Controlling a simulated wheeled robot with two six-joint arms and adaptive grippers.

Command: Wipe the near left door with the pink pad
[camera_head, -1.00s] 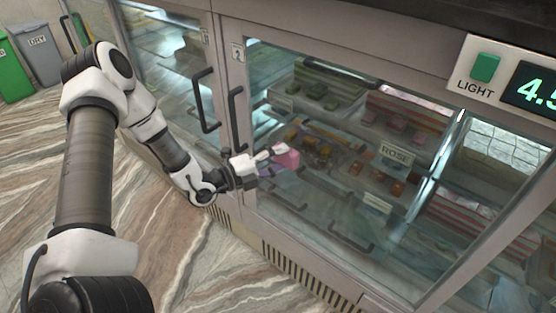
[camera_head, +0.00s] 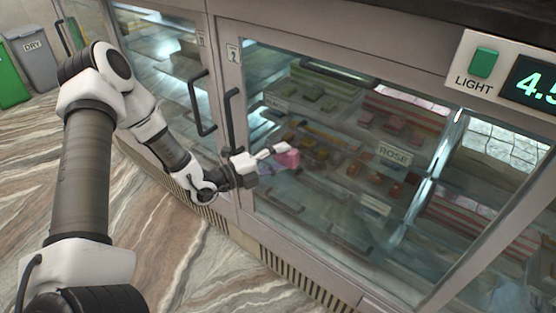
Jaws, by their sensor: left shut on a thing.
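The pink pad (camera_head: 288,159) is a small block held at the glass of the door with the black handle just left of it. My left gripper (camera_head: 275,152) is shut on the pad. The pad appears to be at the lower left part of the glass door (camera_head: 330,140); I cannot tell for sure whether it touches the glass. Sweets on trays show through the glass. My right gripper is not in view.
Black vertical handles (camera_head: 232,118) stand out from the doors left of the pad. A light switch panel (camera_head: 483,65) with a green display is at upper right. Grey and green bins (camera_head: 36,60) stand at far left. The patterned floor is clear.

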